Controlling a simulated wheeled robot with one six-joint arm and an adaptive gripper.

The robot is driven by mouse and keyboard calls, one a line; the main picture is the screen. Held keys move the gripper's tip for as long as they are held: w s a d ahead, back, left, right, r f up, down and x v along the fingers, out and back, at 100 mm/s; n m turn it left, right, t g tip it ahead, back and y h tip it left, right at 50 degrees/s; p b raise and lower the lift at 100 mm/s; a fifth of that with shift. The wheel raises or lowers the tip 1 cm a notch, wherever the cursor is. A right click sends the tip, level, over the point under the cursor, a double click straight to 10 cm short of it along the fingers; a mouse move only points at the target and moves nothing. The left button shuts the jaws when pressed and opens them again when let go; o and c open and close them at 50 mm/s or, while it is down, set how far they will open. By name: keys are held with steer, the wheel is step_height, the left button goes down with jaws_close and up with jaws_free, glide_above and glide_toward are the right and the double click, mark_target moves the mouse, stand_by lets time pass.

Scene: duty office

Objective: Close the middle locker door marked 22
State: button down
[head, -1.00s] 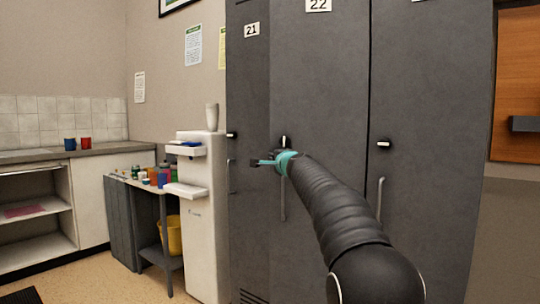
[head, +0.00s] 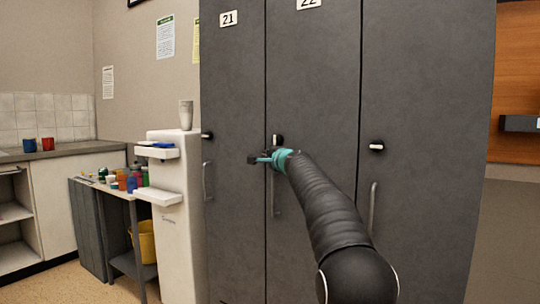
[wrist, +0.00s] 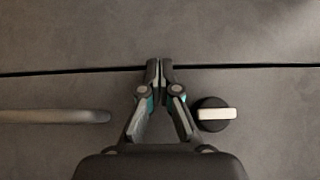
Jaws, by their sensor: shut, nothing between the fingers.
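The middle locker door marked 22 (head: 315,90) is dark grey. It looks flush, or nearly so, with door 21 (head: 232,90) on its left, with only a thin dark seam between them. Its black and white latch knob (wrist: 213,114) and bar handle (wrist: 55,116) show in the wrist view; in the head view my arm partly covers that area. My gripper (head: 260,159) is shut and empty at the left edge of door 22, by the knob. In the wrist view its fingertips (wrist: 159,65) lie over the seam; I cannot tell whether they touch.
An unmarked-looking right locker door (head: 425,100) stands shut. Left of the lockers are a white dispenser (head: 175,230) with a cup on top, a small table (head: 120,190) with several bottles, and a counter (head: 70,152) with mugs.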

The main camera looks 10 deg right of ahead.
steer(key=shift+d+f, duration=0.1)
steer(key=shift+d, duration=0.1)
steer(key=s+a+b, duration=0.4)
steer(key=s+a, duration=0.5)
steer(key=s, duration=0.2)
steer(key=s+a+f+n+g+y, duration=0.1)
steer(key=s+f+n+g, duration=0.35)
steer(key=f, duration=0.45)
steer(key=s+a+f+n+g, duration=0.1)
steer(key=s+f+n+g, duration=0.3)
steer(key=f, duration=0.6)
steer(key=s+d+f+n+g+h, duration=0.1)
steer(key=s+d+f, duration=0.3)
steer(key=s, duration=1)
steer(key=s+d+f+n+g+h+p, duration=0.1)
steer(key=s+d+f, duration=0.4)
steer(key=s, duration=1)
steer(key=s+d+f+n+g+h, duration=0.1)
steer(key=s+d+f+n+h, duration=0.2)
steer(key=s, duration=1.1)
steer(key=shift+s+d+f+n+h, duration=0.25)
steer(key=shift+d+f+n, duration=0.65)
steer(key=shift+d, duration=0.85)
